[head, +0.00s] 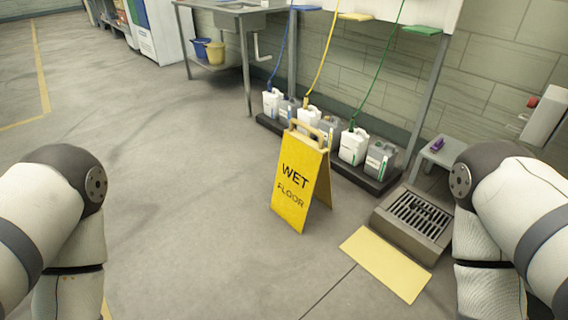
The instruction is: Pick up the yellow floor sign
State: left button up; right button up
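The yellow floor sign (300,178) stands upright on the concrete floor in the middle of the head view. It is an A-frame with "WET FLOOR" in dark letters on its front panel and a pale handle (308,131) at the top. Its second panel shows behind, to the right. My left arm comes in at the left edge and my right arm at the right edge, both well apart from the sign. Neither gripper is in view.
Behind the sign, several white and grey jugs (353,146) stand on a dark low platform (378,184) by the wall. A floor drain grate (420,214) and a pale yellow mat (386,264) lie to the right. A sink table (237,8) stands at the back. Floor left of the sign is clear.

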aim_at(303, 172)
jog(key=i+j+u, duration=0.3)
jog(key=i, duration=0.8)
jog(key=i+j+u, duration=0.3)
jog(key=i, duration=0.85)
jog(key=i+z, duration=0.2)
jog(key=z, duration=0.25)
jog(key=i+j+z, duration=0.1)
jog(key=z, duration=0.3)
jog(key=i+j+z, duration=0.15)
jog(key=i+z, duration=0.15)
jog(key=z, duration=0.15)
jog(key=i+j+z, duration=0.15)
jog(key=z, duration=0.25)
jog(key=i+j+z, duration=0.1)
jog(key=j+z, duration=0.2)
jog(key=z, duration=0.15)
jog(key=i+j+z, duration=0.15)
jog(key=z, duration=0.3)
jog(key=i+j+z, duration=0.1)
jog(key=j+z, duration=0.3)
jog(key=i+j+z, duration=0.1)
jog(key=j+z, duration=0.35)
jog(key=l, duration=0.1)
